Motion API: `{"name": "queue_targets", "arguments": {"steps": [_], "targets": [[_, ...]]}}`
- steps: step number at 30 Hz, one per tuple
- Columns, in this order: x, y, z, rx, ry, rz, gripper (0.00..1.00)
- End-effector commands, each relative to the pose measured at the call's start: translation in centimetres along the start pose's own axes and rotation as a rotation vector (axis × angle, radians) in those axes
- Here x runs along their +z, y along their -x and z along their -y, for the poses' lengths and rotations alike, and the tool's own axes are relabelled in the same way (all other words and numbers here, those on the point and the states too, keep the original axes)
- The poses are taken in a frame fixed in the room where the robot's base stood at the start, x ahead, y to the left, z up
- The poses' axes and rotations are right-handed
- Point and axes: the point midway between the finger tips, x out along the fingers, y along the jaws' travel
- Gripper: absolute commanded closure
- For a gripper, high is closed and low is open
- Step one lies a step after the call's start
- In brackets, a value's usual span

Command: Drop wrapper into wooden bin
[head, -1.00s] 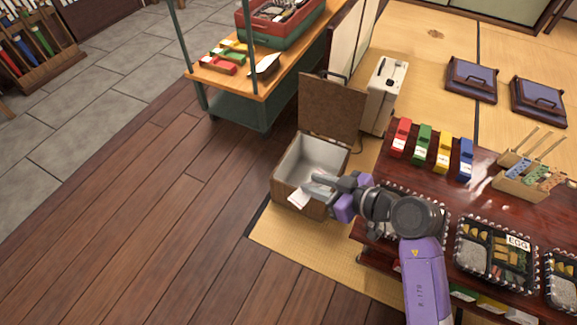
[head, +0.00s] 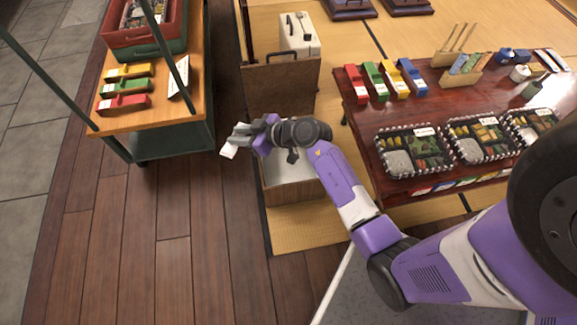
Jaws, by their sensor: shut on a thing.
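The white wrapper (head: 228,151) is pinched at the tip of my gripper (head: 240,137), which is shut on it. The wooden bin (head: 293,193) stands on the tatami edge with its brown lid (head: 280,87) raised at the back and a pale interior. My wrist and forearm cross in front of the bin and hide part of its opening. In the picture, the gripper and wrapper lie to the left of the bin's opening, over the wooden floor.
A low dark red table (head: 372,118) with bento boxes and coloured boxes stands to the right. A cart (head: 160,118) with a wooden top stands to the left. A white case (head: 300,36) is behind the lid. The plank floor (head: 175,245) in front is clear.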

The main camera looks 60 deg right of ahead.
Motion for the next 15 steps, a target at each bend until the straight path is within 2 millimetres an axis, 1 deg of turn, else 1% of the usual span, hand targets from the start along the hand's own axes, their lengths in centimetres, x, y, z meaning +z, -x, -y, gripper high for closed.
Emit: {"name": "queue_targets", "arguments": {"steps": [1, 2, 3, 5, 6, 9, 10, 12, 15], "targets": [[1.8, -0.1, -2.5, 0.049, -0.032, 0.004, 1.0], [2.8, 0.0, -3.8, 0.077, -0.047, 0.003, 1.0], [4.1, 0.0, -5.5, 0.115, -0.068, 0.004, 1.0], [6.1, 0.3, -8.0, 0.171, -0.099, 0.003, 1.0], [7.5, 0.6, -9.5, 0.207, -0.118, 0.004, 1.0], [10.6, 1.4, -12.8, 0.289, -0.163, 0.002, 1.0], [11.4, 1.7, -13.6, 0.311, -0.174, 0.002, 1.0], [13.3, 2.3, -15.1, 0.354, -0.198, 0.003, 1.0], [15.1, 3.0, -16.6, 0.399, -0.221, 0.001, 1.0]]}}
